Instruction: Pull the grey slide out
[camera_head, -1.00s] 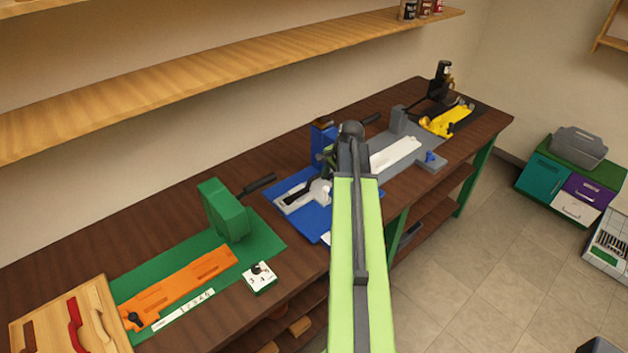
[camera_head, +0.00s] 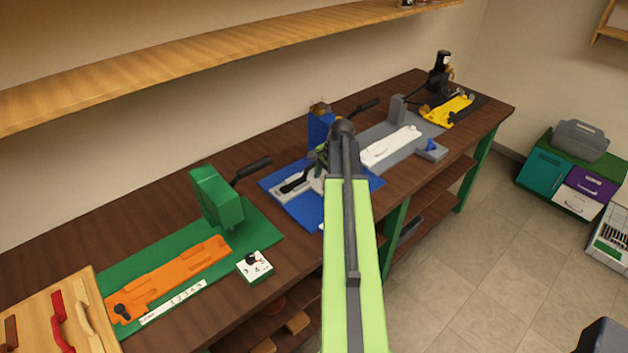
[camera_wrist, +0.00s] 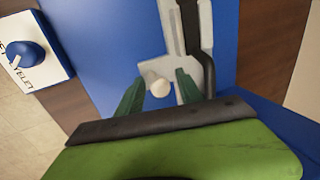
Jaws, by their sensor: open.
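The light grey slide (camera_head: 287,191) lies on the blue base plate (camera_head: 310,218), with a long dark piece along it. Its near end is partly hidden by my arm in the head view. In the wrist view the slide (camera_wrist: 207,22) runs away from me, and its pale round knob (camera_wrist: 160,88) stands at the near end. My gripper (camera_wrist: 160,74) is open, with one green finger on each side of the knob. I cannot tell whether either finger touches it.
A blue press (camera_head: 320,128) stands behind the plate. A dial box (camera_wrist: 28,52) sits at the left in the wrist view. A green press (camera_head: 216,197) with an orange slide (camera_head: 168,279) is to the left. Grey and yellow stations are to the right.

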